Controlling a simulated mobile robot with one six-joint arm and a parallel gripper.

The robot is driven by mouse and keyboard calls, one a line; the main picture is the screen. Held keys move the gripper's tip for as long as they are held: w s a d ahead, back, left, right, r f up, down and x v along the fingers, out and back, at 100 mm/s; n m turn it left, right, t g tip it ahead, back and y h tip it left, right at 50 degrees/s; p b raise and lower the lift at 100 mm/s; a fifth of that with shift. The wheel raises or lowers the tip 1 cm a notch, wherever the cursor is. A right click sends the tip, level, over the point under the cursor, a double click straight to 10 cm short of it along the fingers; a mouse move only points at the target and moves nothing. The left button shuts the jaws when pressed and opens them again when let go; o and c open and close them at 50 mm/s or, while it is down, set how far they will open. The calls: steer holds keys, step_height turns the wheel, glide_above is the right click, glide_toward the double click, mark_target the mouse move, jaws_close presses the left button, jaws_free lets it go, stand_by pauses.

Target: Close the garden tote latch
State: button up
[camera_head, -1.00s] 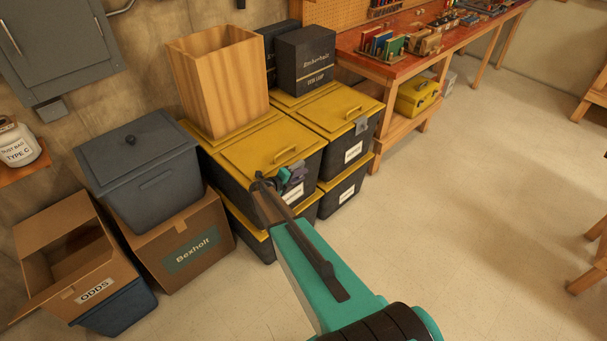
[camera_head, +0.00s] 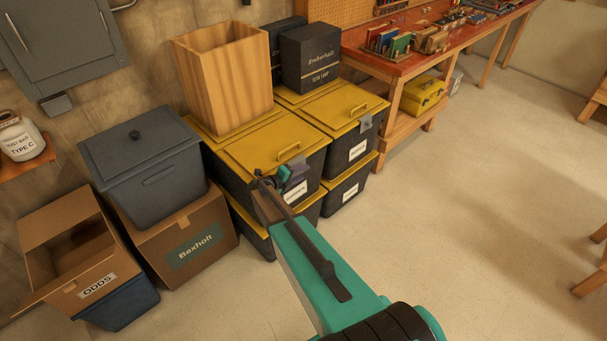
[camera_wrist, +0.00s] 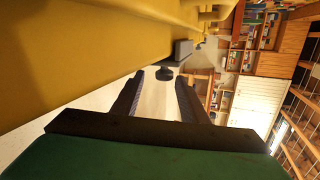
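Black totes with yellow lids stand stacked in the head view; their label text is too small to read. The upper front tote (camera_head: 236,177) has a grey latch (camera_head: 297,171) at its front lid edge, partly hidden by my gripper (camera_head: 284,178). In the wrist view the yellow lid (camera_wrist: 70,55) fills the upper left. The latch (camera_wrist: 184,49) juts from the lid's edge, with a dark round knob (camera_wrist: 165,74) below it. My gripper (camera_wrist: 160,82) is open, its two dark fingers apart. The knob appears between the fingertips; I cannot tell whether they touch it.
A wooden box (camera_head: 225,80) stands on that tote's lid. The neighbouring tote (camera_head: 345,148) has a similar grey latch (camera_head: 365,122). A grey lidded bin (camera_head: 150,170) on a Bexholt carton (camera_head: 190,245) stands left. A red-topped workbench (camera_head: 400,65) is behind right.

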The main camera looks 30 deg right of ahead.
steer(key=b+v, duration=0.3)
steer(key=v, duration=0.8)
steer(key=shift+a, duration=0.25)
steer(key=shift+w+r, duration=0.1)
steer(key=shift+r, duration=0.05)
steer(key=s+a+f+m+g+y+b, duration=0.1)
steer(key=s+a+f+m+g+y, duration=0.2)
steer(key=s+f, duration=0.85)
steer(key=s+f+m+g+y+b, duration=0.1)
steer(key=s+f+m+g+b, duration=0.3)
steer(key=s+f, duration=0.8)
steer(key=s+a+m+g+y+p, duration=0.1)
steer(key=s+a+m+y, duration=0.3)
steer(key=s+a+m, duration=0.4)
steer(key=s+a+m+g+y, duration=0.1)
steer(key=s+a+m+y, duration=0.4)
steer(key=s+m, duration=1)
steer(key=shift+s+a+f+m+g+p, duration=0.35)
steer(key=shift+a+m, duration=1.4)
steer(key=shift+m, duration=1.75)
